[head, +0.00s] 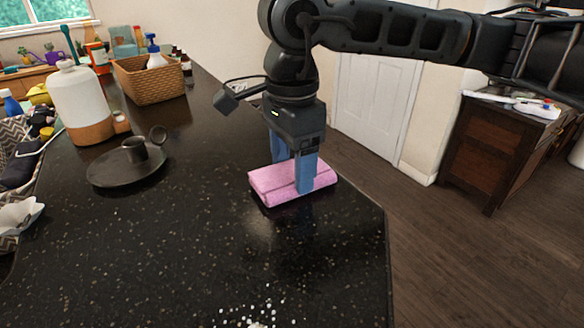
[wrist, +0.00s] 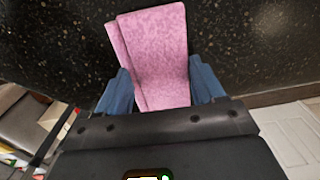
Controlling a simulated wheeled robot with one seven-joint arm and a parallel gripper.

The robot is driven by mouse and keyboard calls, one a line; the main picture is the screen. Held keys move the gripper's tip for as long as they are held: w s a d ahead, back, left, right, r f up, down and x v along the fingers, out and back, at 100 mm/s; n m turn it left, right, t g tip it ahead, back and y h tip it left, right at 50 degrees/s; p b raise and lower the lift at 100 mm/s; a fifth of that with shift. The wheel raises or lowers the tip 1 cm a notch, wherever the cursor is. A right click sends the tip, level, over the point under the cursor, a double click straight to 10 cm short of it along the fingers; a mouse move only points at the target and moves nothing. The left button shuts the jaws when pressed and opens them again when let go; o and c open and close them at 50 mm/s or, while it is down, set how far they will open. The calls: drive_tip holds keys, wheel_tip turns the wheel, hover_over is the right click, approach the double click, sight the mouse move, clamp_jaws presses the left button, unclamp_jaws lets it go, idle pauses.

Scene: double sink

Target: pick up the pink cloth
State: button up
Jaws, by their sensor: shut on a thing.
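The pink cloth (head: 275,184) is folded into a flat pad on the black speckled counter (head: 190,240), near its right edge. My gripper (head: 293,180) points down over it with its blue fingers at the cloth. In the wrist view the cloth (wrist: 158,55) runs between the two blue fingers (wrist: 160,90), one on each side, and looks pinched narrower there. My gripper is shut on it. The cloth appears to rest on the counter; any small gap under it cannot be told.
A dark candle holder (head: 135,160) stands left of the cloth. A white and tan bottle (head: 82,103) and a wicker basket (head: 150,80) stand farther back. Scattered white bits (head: 255,318) lie at the front. The counter around the cloth is clear; its right edge is close.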

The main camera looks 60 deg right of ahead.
sight(292, 171)
drive_tip(key=shift+r, duration=0.6)
wheel_tip(292, 171, up, 3)
drive_tip(key=shift+f+b, duration=0.2)
drive_tip(key=shift+b, duration=0.45)
drive_tip(key=s+d+r+b, duration=0.2)
drive_tip(key=s+d+r, duration=0.5)
drive_tip(key=s, duration=0.2)
drive_tip(key=shift+d, duration=0.25)
